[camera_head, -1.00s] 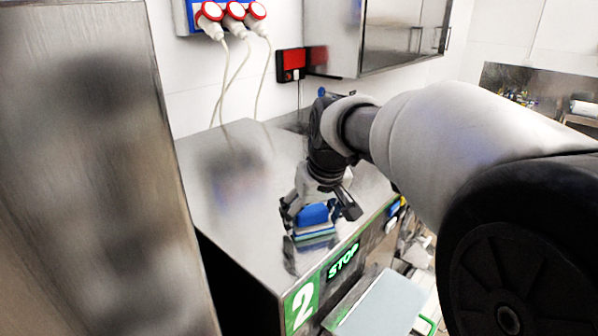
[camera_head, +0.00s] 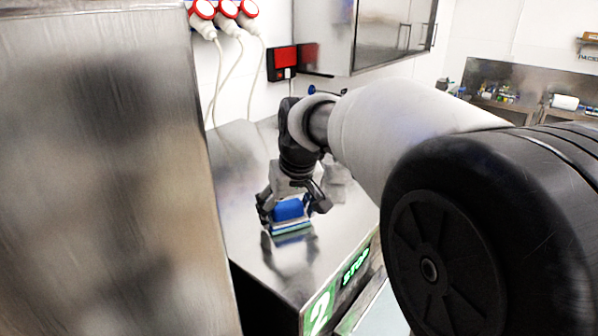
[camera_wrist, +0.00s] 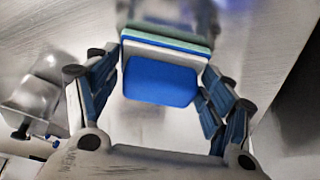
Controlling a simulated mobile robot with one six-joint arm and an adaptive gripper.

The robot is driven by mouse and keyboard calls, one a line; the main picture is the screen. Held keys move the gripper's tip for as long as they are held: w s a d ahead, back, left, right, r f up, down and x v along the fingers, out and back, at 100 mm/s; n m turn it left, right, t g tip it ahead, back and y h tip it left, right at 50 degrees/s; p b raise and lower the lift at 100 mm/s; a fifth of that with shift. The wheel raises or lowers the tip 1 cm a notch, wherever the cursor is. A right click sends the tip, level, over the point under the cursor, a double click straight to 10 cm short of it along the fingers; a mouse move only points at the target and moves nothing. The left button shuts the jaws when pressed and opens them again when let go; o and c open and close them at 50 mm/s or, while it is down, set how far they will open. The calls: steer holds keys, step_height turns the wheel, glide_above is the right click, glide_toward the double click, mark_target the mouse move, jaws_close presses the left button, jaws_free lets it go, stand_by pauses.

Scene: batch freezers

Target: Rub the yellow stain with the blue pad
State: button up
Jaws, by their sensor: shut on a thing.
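The blue pad (camera_head: 288,209) has a blue block on top and white and green layers below. My gripper (camera_head: 292,212) is shut on it, with one finger on each side. It points down over the steel top (camera_head: 335,225) of the machine marked 2. The pad is low over this top, and its reflection shows beneath; I cannot tell whether it touches. In the wrist view the pad (camera_wrist: 160,82) sits between the fingers, its green layer farthest from the camera. I see no yellow stain in either view; the pad and arm hide part of the top.
A tall steel cabinet (camera_head: 110,180) stands close on the left. White cables (camera_head: 238,70) hang from red plugs at the back wall. A steel wall cabinet (camera_head: 390,35) and red box (camera_head: 281,63) are above.

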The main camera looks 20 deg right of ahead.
steer(key=p+v, duration=0.1)
steer(key=v, duration=0.1)
steer(key=w+p+v, duration=0.1)
steer(key=v, duration=0.2)
steer(key=shift+r, duration=0.15)
steer(key=shift+w+a+r+p, duration=0.15)
steer(key=shift+w+r+p, duration=0.15)
steer(key=shift+r+p, duration=0.45)
steer(key=shift+v, duration=0.75)
steer(key=shift+w+r, duration=0.15)
steer(key=shift+w, duration=0.1)
steer(key=shift+s, duration=0.15)
